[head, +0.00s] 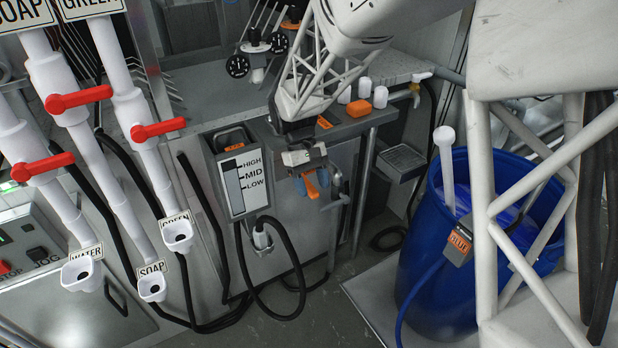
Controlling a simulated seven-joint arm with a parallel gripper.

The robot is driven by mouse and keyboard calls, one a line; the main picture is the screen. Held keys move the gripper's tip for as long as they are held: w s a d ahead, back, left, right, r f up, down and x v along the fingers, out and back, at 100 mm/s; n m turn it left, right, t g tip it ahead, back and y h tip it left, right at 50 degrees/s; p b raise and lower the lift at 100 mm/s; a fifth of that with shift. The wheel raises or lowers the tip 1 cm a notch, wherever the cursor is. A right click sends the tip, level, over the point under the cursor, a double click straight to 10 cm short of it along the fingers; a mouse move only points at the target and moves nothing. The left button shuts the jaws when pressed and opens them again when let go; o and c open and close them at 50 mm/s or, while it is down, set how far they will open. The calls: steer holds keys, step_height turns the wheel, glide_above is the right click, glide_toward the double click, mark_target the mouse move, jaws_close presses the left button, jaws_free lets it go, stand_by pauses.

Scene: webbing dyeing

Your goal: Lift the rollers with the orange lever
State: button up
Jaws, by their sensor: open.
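My gripper (312,182) hangs at the lower end of the white lattice arm, in front of the grey machine, right of the level box. Its two blue fingertips point down and stand apart. A small orange piece (312,189) shows between or just behind them; it may be the orange lever, and I cannot tell whether the fingers touch it. A grey upright rod (336,192) stands just right of the fingers. The rollers cannot be made out clearly; my arm hides part of the machine top.
A HIGH/MID/LOW level box (241,185) is left of my gripper. An orange block (380,97) and white cylinders (364,88) sit on the ledge. A blue barrel (440,265) stands right. Red-handled pipes (78,99) fill the left. Black hoses (290,255) hang below.

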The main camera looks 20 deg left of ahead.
steer(key=s+d+r, duration=0.1)
steer(key=s+d, duration=0.5)
steer(key=s, duration=0.4)
stand_by(0.3)
step_height(320, 180, up, 4)
steer(key=t+y, duration=0.5)
glide_above(309, 184)
steer(key=shift+s+a+f, duration=0.1)
steer(key=shift+f, duration=0.1)
steer(key=shift+f, duration=3.85)
jaws_close()
